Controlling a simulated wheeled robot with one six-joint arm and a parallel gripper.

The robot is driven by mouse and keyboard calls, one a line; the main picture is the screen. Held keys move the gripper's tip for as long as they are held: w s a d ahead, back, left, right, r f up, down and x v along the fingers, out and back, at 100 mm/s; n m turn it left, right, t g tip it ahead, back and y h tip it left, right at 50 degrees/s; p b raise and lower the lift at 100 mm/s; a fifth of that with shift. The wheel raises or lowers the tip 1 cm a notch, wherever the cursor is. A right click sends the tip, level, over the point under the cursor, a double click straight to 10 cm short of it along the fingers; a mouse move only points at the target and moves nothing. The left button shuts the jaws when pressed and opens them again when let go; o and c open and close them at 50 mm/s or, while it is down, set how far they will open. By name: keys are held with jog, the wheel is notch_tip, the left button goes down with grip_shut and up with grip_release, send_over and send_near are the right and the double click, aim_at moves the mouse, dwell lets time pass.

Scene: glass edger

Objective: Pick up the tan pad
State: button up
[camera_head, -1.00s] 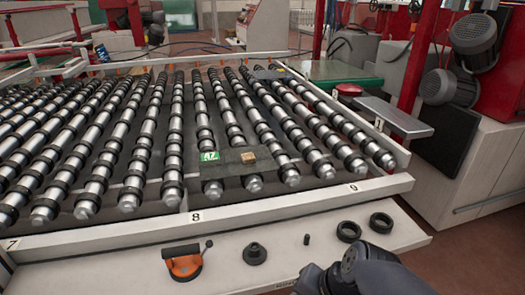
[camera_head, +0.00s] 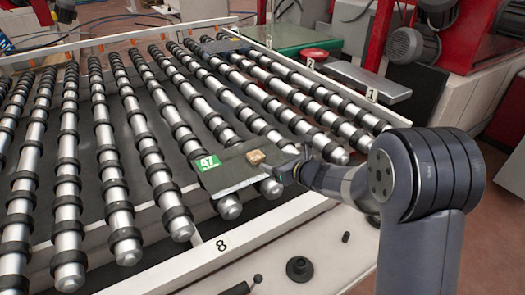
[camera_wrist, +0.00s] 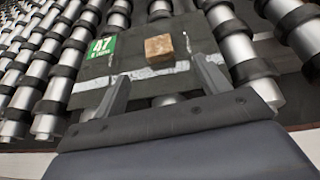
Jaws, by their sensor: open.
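The tan pad (camera_head: 255,157) is a small brownish block lying on a dark, flat plate (camera_head: 228,172) that rests across the rollers. In the wrist view the pad (camera_wrist: 159,47) sits beyond and roughly midway between my two fingertips. My gripper (camera_wrist: 160,72) is open and empty, its fingers pointing toward the plate. In the head view my gripper (camera_head: 292,166) is at the plate's right edge, just right of the pad, and its fingers are hard to make out.
A green label marked 47 (camera_head: 208,162) is on the plate, left of the pad. Rows of rollers (camera_head: 66,200) surround the plate. A white front rail (camera_head: 235,240) carries the number 8. A black round knob (camera_head: 299,268) stands on the ledge below.

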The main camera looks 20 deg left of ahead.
aim_at(258, 157)
jog(key=shift+w+a+f, duration=0.15)
jog(key=shift+w+a, duration=0.1)
jog(key=shift+w, duration=0.1)
jog(key=p+x, duration=0.1)
jog(key=x, duration=0.3)
jog(key=shift+w+a+f, duration=0.15)
jog(key=shift+w+a, duration=0.05)
jog(key=shift+s+f+p+x, duration=0.15)
jog(key=shift+p+x, duration=0.5)
jog(key=shift+x, duration=0.7)
jog(key=shift+s+f+p+x, duration=0.15)
jog(key=shift+p+x, duration=0.5)
jog(key=shift+x, duration=0.7)
jog(key=shift+a, duration=0.1)
jog(key=shift+c, duration=0.2)
jog(key=c, duration=1)
jog(key=shift+r, duration=0.1)
